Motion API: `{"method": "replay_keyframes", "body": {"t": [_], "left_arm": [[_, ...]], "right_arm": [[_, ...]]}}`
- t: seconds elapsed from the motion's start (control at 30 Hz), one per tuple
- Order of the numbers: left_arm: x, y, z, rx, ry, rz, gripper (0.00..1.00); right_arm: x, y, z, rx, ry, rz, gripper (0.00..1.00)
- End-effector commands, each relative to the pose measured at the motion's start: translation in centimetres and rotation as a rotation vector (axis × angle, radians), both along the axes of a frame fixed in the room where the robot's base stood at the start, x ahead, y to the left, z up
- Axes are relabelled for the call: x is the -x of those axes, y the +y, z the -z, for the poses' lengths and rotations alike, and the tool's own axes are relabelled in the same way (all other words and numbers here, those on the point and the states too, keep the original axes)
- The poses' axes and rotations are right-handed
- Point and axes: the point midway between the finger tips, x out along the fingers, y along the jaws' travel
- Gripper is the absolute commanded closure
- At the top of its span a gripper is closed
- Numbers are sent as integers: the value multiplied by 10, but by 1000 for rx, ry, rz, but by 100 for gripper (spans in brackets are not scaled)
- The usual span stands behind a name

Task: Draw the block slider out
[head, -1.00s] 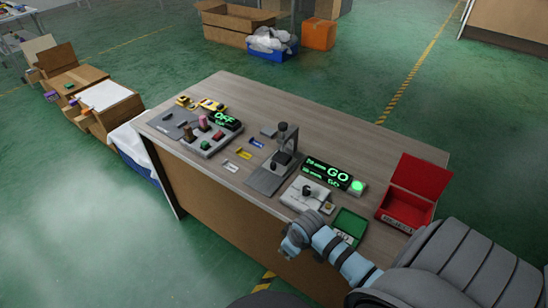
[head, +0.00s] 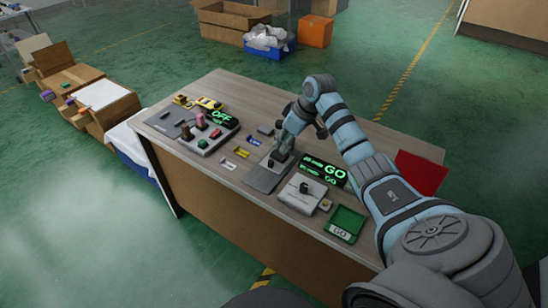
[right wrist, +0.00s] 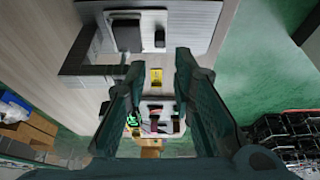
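A grey fixture with a flat base plate (head: 263,178) and a dark block stands at the middle of the table; it looks like the block slider. In the right wrist view, a plate with a dark block (right wrist: 126,36) and a small dark knob (right wrist: 159,38) shows at the top. My right gripper (right wrist: 160,72) is open, with nothing seen between its fingers. In the head view it is over the back of the fixture, and the arm hides the post. Contact cannot be told. My left gripper is not in view.
A lit GO sign (head: 324,172) and a white box with a black knob (head: 302,193) stand to the right. Small yellow and blue pieces and an OFF sign (head: 222,118) lie left.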

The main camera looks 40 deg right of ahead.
Motion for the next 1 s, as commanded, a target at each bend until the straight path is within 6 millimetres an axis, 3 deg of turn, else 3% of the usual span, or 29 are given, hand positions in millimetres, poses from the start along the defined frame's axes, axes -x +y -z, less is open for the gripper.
{"method": "replay_keyframes", "body": {"t": [0.2,0.4,0.8,0.97,1.0], "left_arm": [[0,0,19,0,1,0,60],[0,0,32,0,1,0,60],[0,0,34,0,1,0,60],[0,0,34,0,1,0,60],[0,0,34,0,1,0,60]], "right_arm": [[-22,8,60,-2,2,1,77],[-36,11,94,0,0,1,77],[-40,13,101,2,0,0,77],[-40,12,101,2,0,0,100],[-40,12,101,2,0,0,100]]}}
